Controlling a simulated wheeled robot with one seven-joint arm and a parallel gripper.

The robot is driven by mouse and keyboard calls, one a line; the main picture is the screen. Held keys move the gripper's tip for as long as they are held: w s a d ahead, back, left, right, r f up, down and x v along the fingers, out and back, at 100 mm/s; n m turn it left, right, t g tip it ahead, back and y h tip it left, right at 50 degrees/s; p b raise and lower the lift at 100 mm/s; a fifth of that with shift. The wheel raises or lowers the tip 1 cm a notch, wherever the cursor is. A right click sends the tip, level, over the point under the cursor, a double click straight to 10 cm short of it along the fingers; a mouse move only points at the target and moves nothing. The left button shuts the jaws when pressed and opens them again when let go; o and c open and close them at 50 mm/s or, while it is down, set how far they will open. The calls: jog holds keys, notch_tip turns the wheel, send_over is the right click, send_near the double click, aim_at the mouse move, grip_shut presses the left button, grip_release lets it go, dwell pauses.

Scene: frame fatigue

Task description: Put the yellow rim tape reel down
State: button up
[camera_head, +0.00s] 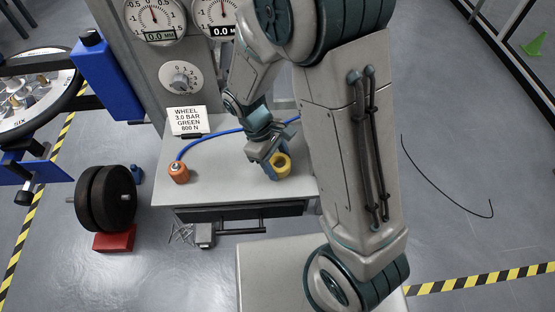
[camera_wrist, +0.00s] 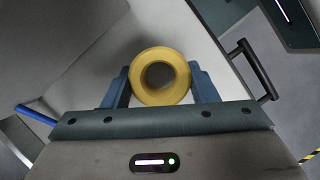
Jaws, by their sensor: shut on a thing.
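The yellow rim tape reel (camera_wrist: 184,72) is a thick ring with an open centre. My gripper (camera_wrist: 160,88) is shut on it, with one blue finger on each side in the wrist view. In the head view the reel (camera_head: 283,166) is at my gripper (camera_head: 272,165), over the right part of the grey bench top (camera_head: 225,180). I cannot tell whether the reel touches the bench top.
An orange-ended blue hose (camera_head: 179,173) lies across the bench, left of and behind my gripper. A label card (camera_head: 188,120), a dial (camera_head: 180,77) and gauges (camera_head: 155,18) are at the back. Dark weights (camera_head: 105,198) stand left of the bench.

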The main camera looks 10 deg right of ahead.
jog(key=shift+f, duration=0.15)
jog(key=shift+f+b, duration=0.5)
jog(key=shift+f, duration=0.05)
jog(key=o, duration=1.1)
jog(key=shift+c, duration=0.2)
